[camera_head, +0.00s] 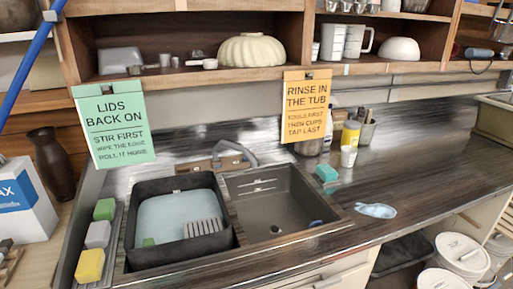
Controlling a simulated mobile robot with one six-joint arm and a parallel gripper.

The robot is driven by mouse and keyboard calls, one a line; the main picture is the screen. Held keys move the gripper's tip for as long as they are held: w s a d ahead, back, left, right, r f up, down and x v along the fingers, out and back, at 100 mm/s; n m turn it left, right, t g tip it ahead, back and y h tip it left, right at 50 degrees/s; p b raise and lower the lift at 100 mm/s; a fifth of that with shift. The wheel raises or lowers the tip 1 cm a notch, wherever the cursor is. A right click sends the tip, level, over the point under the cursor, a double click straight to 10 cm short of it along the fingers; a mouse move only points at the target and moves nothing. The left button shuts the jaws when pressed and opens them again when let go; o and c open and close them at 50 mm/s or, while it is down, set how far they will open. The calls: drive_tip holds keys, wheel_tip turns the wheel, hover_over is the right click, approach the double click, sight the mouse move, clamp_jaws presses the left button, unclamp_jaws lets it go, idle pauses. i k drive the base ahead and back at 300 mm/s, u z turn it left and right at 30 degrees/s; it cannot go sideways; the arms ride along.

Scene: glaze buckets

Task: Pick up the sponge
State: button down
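Several sponge-like blocks are in view; I cannot tell which one is the sponge meant. A teal block (326,172) lies on the counter just behind the right corner of the sink. A green block (105,209), a grey block (98,234) and a yellow block (90,265) sit in a row on a narrow tray at the left. A small green piece (149,242) shows inside the black tub (128,238), which holds pale blue water. My gripper is not in view.
The sink basin (265,205) is right of the tub, with a tap (238,153) behind. A cup (348,156), a yellow bottle (351,135) and a blue cloth-like item (376,210) are on the counter. Shelves and hanging signs overhang the back. Counter at right is clear.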

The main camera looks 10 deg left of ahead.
sight(98, 235)
drive_tip(key=z, duration=0.35)
drive_tip(key=k, duration=1.55)
drive_tip(key=u, duration=0.85)
drive_tip(key=i, duration=0.95)
